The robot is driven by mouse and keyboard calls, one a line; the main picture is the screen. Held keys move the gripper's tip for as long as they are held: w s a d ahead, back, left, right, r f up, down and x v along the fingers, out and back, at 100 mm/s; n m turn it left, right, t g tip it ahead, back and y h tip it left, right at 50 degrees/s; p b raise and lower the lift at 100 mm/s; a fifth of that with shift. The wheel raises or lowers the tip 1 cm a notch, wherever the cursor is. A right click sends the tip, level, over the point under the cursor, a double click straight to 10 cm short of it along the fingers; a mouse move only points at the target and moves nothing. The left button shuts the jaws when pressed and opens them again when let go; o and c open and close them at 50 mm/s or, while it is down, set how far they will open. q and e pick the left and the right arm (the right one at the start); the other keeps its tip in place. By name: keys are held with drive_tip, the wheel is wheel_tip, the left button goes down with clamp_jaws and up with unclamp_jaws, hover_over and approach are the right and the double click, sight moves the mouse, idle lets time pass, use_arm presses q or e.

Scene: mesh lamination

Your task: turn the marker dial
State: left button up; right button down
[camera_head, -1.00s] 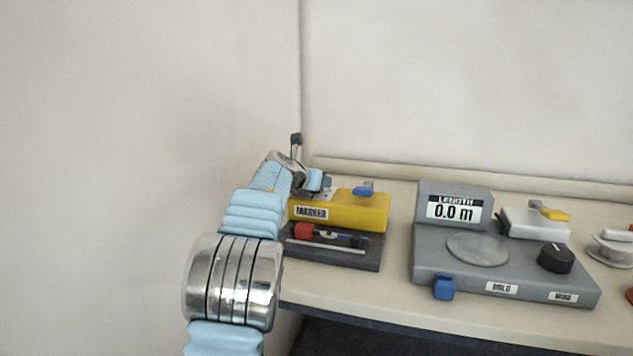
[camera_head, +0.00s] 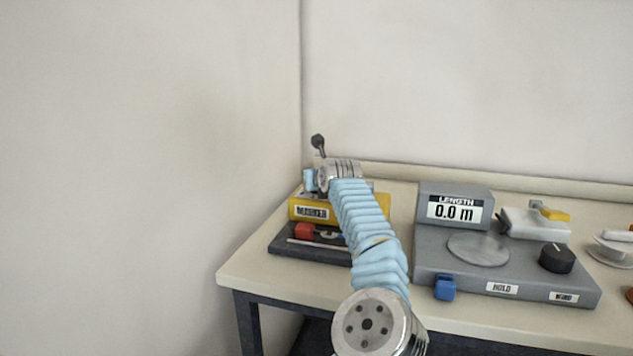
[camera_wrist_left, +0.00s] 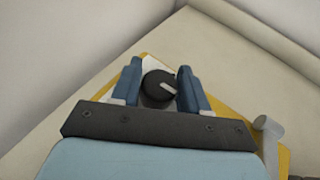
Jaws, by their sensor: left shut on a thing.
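The yellow marker unit (camera_head: 299,210) stands at the left end of the bench, partly hidden by my left arm in the head view. In the left wrist view its black dial (camera_wrist_left: 159,88) has a pale pointer line aimed to the lower right. My left gripper (camera_wrist_left: 160,84) has its blue fingers on both sides of this dial and is shut on it. In the head view the left gripper (camera_head: 312,181) is over the top of the marker unit, and the dial is hidden there. My right gripper is in neither view.
A grey length device (camera_head: 440,250) reading 0.0 m stands to the right, with a black knob (camera_head: 556,258) and a blue clip (camera_head: 445,287). A dark tray (camera_head: 283,246) lies before the marker unit. Walls stand left and behind.

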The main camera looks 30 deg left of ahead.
use_arm(q)
drive_tip(key=shift+n+g+y, duration=1.2)
drive_tip(key=shift+n+g, duration=0.3)
drive_tip(key=shift+n, duration=0.1)
drive_tip(key=shift+g, duration=0.3)
drive_tip(key=o, duration=1)
drive_tip(key=shift+c, duration=0.2)
drive_tip(key=shift+r, duration=0.55)
drive_tip(key=s+d+r+b, duration=0.2)
drive_tip(key=s+d+r, duration=0.5)
drive_tip(key=s+r, duration=0.5)
drive_tip(key=shift+d, duration=0.15)
